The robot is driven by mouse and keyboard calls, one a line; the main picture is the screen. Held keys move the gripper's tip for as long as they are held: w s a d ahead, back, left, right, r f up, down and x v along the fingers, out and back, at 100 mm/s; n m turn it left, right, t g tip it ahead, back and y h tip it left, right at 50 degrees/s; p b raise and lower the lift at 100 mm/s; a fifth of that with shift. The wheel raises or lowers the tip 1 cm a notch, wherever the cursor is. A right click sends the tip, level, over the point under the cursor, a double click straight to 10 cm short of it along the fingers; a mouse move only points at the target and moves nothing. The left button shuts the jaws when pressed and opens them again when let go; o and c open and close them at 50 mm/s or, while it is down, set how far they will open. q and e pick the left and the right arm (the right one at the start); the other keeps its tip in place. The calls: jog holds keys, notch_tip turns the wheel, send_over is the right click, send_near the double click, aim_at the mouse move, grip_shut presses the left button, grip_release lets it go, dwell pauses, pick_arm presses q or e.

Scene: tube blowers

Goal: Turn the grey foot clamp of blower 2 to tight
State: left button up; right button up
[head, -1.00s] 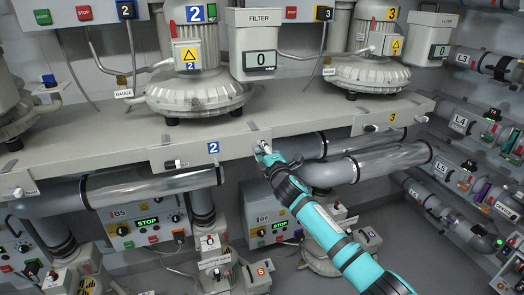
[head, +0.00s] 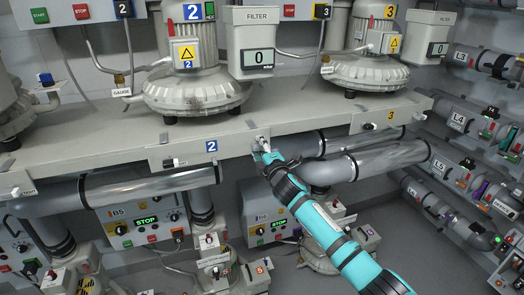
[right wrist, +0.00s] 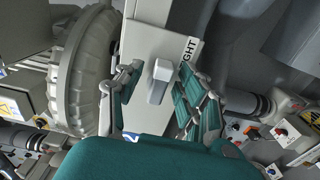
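Blower 2 (head: 195,93) is a grey ribbed machine on the shelf, with a blue 2 plate. Below it, the shelf's front face carries a blue 2 label (head: 212,146). My right gripper (head: 262,148) is at this face, right of the label. In the right wrist view, the grey foot clamp (right wrist: 157,82) is a short lever block on a pale plate. A partly hidden label reading "GHT" (right wrist: 189,49) is beside it. The right gripper (right wrist: 160,70) is open, one finger on each side of the clamp, with gaps visible. My left gripper is out of view.
Large grey pipes (head: 365,161) run under the shelf close to my right arm. Control boxes (head: 143,222) stand below. Pipe racks (head: 480,140) line the right wall.

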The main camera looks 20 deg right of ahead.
jog(key=s, duration=1.2)
jog(key=shift+d, duration=0.25)
jog(key=s+d+f+m+g, duration=0.1)
jog(key=s+f+m+g, duration=0.1)
jog(key=f, duration=1)
jog(key=s+d+f+m+g, duration=0.2)
jog(key=f+g, duration=0.1)
jog(key=f, duration=0.9)
jog(key=s+f+m+g, duration=0.1)
jog(key=s+f+m, duration=0.1)
jog(key=s+f, duration=0.35)
jog(key=s+f+m+g+h+b, duration=0.1)
jog(key=s+f+g, duration=0.15)
jog(key=f, duration=0.65)
jog(key=s+f+m+g, duration=0.1)
jog(key=s+f+m, duration=0.1)
jog(key=s+f, duration=0.4)
jog(key=s+f+m+g, duration=0.3)
jog(key=s+f+g, duration=0.1)
jog(key=s+f, duration=1.45)
jog(key=s+a+f+m+g, duration=0.1)
jog(key=s+f+m, duration=0.1)
jog(key=s, duration=0.9)
jog(key=s+a+f+m+g+b, duration=0.1)
jog(key=s+a+f+g, duration=0.1)
jog(key=s, duration=0.9)
jog(key=shift+m, duration=0.4)
